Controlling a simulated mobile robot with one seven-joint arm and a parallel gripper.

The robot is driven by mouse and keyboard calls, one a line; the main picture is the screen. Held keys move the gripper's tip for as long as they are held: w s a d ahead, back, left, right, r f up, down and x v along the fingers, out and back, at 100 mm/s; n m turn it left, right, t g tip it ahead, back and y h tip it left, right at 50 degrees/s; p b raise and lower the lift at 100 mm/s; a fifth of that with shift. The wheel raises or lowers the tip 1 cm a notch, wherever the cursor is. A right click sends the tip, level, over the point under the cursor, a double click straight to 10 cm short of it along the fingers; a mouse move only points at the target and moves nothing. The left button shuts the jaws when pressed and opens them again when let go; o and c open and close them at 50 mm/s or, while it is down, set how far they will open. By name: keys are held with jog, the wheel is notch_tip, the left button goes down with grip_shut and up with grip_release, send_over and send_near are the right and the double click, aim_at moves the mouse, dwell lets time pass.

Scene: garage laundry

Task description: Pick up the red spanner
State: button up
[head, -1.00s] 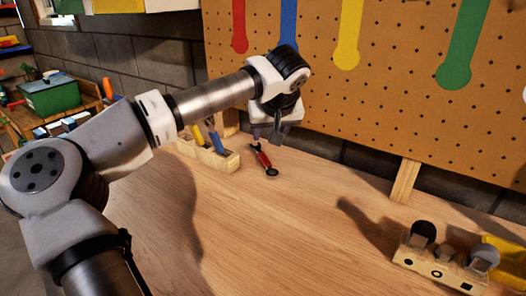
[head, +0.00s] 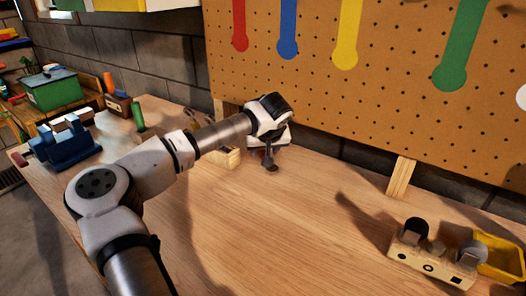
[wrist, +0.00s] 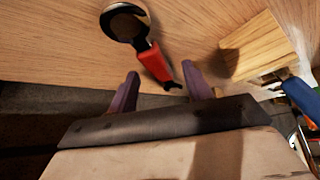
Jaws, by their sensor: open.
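The red spanner (wrist: 154,63) lies on the wooden worktop in the wrist view. Its dark metal ring end points up and left, and its forked end lies between the tips of my fingers. My gripper (wrist: 160,72) is open, with one purple finger on each side of the spanner's lower end. I cannot tell whether the fingers touch it. In the head view my gripper (head: 267,154) is low over the back of the worktop and hides most of the spanner.
A wooden block holder (wrist: 256,45) with a blue-handled tool stands close to the right finger. The pegboard (head: 330,85) rises behind. A wooden block (head: 430,262) with dark round tops and a yellow bin (head: 497,256) are at the right. The worktop's middle is clear.

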jog(key=shift+w+f, duration=0.1)
jog(key=shift+f, duration=0.05)
grip_shut()
dwell(0.4)
jog(key=shift+a+r+b, duration=0.1)
jog(key=shift+r+b, duration=0.4)
jog(key=shift+r, duration=0.1)
notch_tip(320, 180, up, 6)
jog(key=shift+f+b, duration=0.15)
jog(key=shift+b, duration=0.35)
jog(key=s+a+b, duration=0.2)
jog(key=s+a, duration=0.1)
jog(key=s, duration=0.6)
jog(key=s+a+b, duration=0.2)
jog(key=s+a, duration=0.2)
jog(key=s, duration=0.5)
jog(key=shift+s+a, duration=0.25)
